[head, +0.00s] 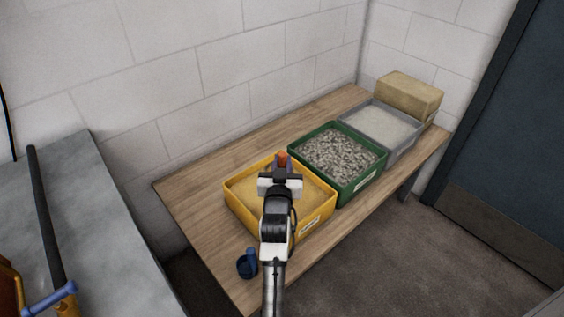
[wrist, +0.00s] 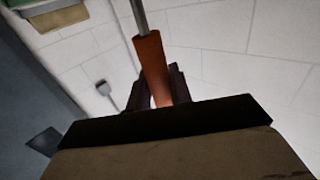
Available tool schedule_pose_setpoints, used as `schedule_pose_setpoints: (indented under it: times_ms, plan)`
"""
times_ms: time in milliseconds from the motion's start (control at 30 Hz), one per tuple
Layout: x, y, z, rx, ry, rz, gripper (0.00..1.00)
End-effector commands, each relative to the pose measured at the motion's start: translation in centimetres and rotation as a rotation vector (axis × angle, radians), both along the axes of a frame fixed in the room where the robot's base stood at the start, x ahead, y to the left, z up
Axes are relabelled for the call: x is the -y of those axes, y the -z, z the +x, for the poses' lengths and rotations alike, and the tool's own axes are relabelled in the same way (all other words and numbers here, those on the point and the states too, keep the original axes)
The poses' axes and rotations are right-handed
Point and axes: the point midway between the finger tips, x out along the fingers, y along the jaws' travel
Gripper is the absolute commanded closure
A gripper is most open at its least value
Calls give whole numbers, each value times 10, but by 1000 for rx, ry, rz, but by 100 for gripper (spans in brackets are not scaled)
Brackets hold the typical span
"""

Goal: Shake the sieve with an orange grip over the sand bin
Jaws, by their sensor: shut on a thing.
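The orange grip (head: 283,158) shows just past my gripper (head: 281,172) in the head view. In the wrist view the orange grip (wrist: 153,65) stands between the two dark fingers of my gripper (wrist: 160,84), which is shut on it. A thin metal rod (wrist: 139,16) runs from the grip out of the top of the picture. The sieve's mesh end is not visible in either view. The yellow bin (head: 237,205) with tan sand stands on the wooden table, and my gripper appears over it in the head view; the height cannot be told.
A green bin (head: 343,190) of gravel and a grey bin (head: 405,145) of pale material stand to the right. A tan block (head: 409,95) lies at the far end. A dark blue cup-like thing with a handle (head: 247,265) stands near the front edge. A wall runs behind.

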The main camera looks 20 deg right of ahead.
Motion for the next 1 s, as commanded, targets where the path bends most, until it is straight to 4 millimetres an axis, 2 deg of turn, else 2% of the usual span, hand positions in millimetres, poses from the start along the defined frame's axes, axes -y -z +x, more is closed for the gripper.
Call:
schedule_pose_setpoints:
  times_ms: [367, 667, 900, 1000]
  plan:
    - [-1, -2, 0, 2, -1, -1, 97]
    - [-31, -2, 0, 3, -3, -1, 97]
    - [-30, -2, 0, 2, -1, -1, 97]
    - [-21, -4, 0, 0, 1, 0, 97]
